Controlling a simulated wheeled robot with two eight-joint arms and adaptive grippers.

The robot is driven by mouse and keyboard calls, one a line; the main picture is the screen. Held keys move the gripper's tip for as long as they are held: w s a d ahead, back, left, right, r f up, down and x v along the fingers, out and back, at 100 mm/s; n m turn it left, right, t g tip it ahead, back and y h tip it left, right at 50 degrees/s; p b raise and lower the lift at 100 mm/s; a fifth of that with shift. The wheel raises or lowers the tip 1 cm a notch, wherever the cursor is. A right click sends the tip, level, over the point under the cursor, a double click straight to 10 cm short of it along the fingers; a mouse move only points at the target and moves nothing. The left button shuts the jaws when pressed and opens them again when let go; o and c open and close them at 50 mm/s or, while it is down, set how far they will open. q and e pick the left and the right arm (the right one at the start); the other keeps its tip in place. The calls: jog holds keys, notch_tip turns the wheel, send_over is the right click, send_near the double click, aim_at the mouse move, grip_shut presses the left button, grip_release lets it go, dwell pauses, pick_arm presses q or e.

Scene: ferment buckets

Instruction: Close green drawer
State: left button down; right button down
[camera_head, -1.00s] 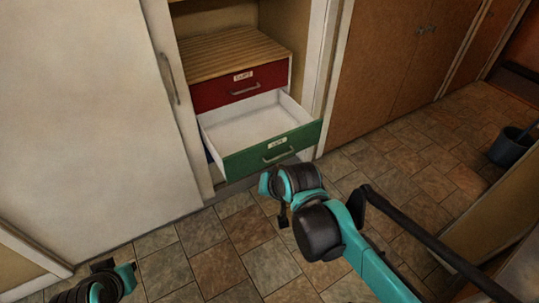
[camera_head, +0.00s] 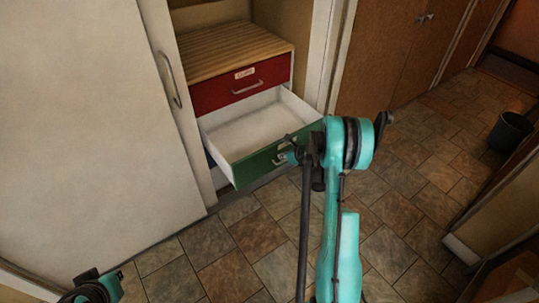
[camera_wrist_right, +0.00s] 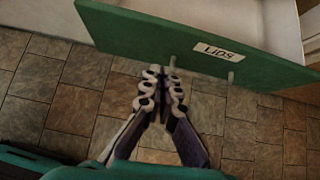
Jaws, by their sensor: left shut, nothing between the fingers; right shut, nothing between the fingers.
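The green drawer (camera_head: 250,171) is pulled out below a red drawer, and its white inside looks empty. Its front has a bar handle and a label reading "LIDS", seen in the right wrist view (camera_wrist_right: 150,35). My right gripper (camera_head: 290,152) is shut and empty at the drawer front, near the handle. In the right wrist view its closed fingertips (camera_wrist_right: 163,76) are beside the green front, left of the label; whether they touch it I cannot tell. The right arm hides the front's right end. My left gripper (camera_head: 96,288) is low at the left edge, partly cut off.
The red drawer (camera_head: 240,85) is closed under a slatted wooden top. A white door (camera_head: 85,120) stands to the left and brown cabinet doors (camera_head: 385,55) to the right. A dark bucket (camera_head: 510,132) stands far right. The tiled floor in front is clear.

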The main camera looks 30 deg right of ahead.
jog(key=shift+m, duration=0.3)
jog(key=b+x, duration=0.1)
jog(key=x, duration=0.3)
jog(key=b+x, duration=0.2)
jog(key=x, duration=0.2)
jog(key=w+r+b+x, duration=0.1)
jog(key=b+x, duration=0.1)
jog(key=x, duration=0.2)
jog(key=shift+w+d+f, duration=0.2)
jog(key=shift+w+r, duration=0.1)
jog(key=shift+w, duration=0.4)
